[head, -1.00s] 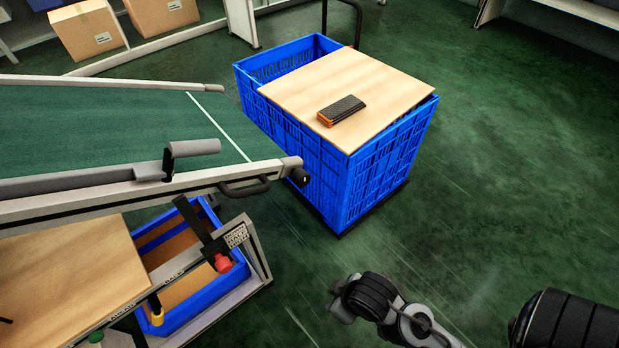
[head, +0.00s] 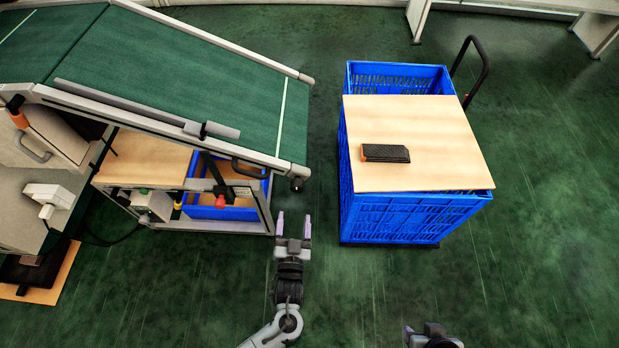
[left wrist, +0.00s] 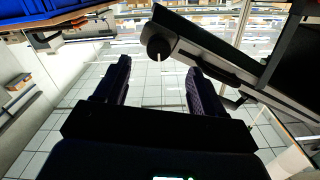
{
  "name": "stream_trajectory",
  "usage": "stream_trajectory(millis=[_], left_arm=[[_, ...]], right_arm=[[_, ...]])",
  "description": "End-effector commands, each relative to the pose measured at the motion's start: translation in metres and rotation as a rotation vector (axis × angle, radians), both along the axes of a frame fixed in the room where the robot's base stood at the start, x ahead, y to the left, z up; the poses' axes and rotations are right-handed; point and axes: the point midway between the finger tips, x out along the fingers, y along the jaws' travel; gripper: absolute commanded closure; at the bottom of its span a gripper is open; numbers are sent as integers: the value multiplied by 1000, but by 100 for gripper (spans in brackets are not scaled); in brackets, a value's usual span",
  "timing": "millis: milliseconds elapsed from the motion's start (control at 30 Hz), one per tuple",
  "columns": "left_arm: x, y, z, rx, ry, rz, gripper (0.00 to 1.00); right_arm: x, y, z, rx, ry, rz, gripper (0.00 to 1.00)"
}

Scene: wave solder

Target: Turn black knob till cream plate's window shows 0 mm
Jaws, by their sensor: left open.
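The black knob (head: 296,184) sits at the near right corner of the green conveyor's frame. In the left wrist view the round black knob (left wrist: 158,47), with a pale line on it, shows beyond and between my fingertips. My left gripper (head: 293,228) is open and empty, apart from the knob and nearer the picture's bottom edge. Its two dark fingers (left wrist: 158,72) stand wide apart in the left wrist view. My right gripper (head: 422,334) shows only in part at the bottom edge. I cannot make out the cream plate or its window reading.
The conveyor frame (head: 160,125) slopes above the knob, with a black handle (head: 248,170) close by. A blue crate (head: 400,222) with a board (head: 430,125) and a dark block (head: 385,153) on it stands to the right. Green floor (head: 350,290) is free between.

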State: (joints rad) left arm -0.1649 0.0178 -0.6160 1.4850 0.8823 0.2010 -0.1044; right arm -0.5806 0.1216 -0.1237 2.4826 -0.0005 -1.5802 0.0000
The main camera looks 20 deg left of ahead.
Motion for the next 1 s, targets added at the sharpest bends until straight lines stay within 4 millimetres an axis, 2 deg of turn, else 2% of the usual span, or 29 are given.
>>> stream_trajectory(millis=[100,267,700,1000], left_arm=[[10,1,9,-1,-11,0,31],[27,5,8,-2,-14,0,31],[92,22,8,-2,-12,-1,31],[109,26,9,-3,-9,-1,31]], right_arm=[[1,4,3,12,0,-2,57],[1,3,-6,12,1,-9,57],[1,-3,-32,-8,2,1,57],[0,-2,-38,-4,3,-2,57]])
